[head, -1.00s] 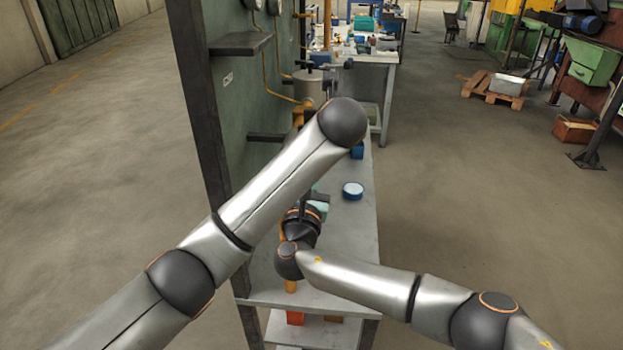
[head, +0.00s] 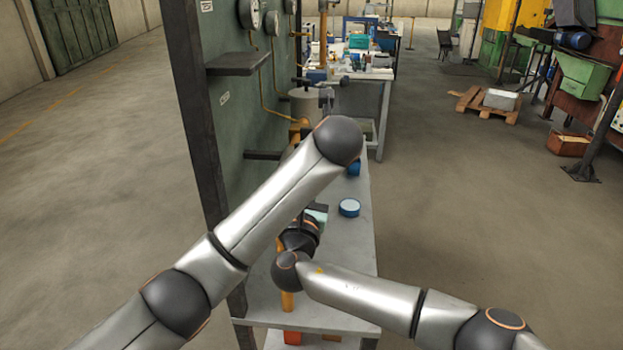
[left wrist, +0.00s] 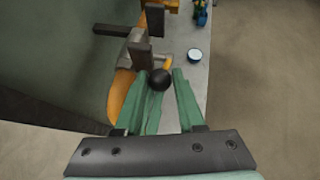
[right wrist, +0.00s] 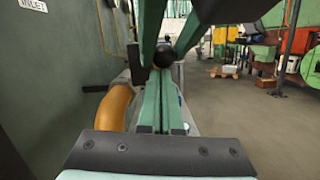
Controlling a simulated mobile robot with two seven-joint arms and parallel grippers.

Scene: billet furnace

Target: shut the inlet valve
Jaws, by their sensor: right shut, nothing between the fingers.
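A black ball knob (left wrist: 160,80) shows in the left wrist view, close to the tips of my left gripper (left wrist: 163,78), whose green fingers stand apart. The knob (right wrist: 163,55) also shows in the right wrist view, between the left gripper's two fingers. I cannot tell whether they touch it. A grey metal fitting (left wrist: 143,60) sits beside it on an orange pipe (left wrist: 122,100). My right gripper (right wrist: 165,75) is shut and empty, just below the knob in its view. An INLET sign (right wrist: 33,5) is on the green panel. In the head view my arms hide the valve.
The green panel (head: 235,120) stands left, with a dark shelf (head: 238,63) and gauges (head: 250,14). A grey bench (head: 350,240) holds a round blue-rimmed container (head: 349,207). The floor to the right is open, with a pallet (head: 485,103) farther back.

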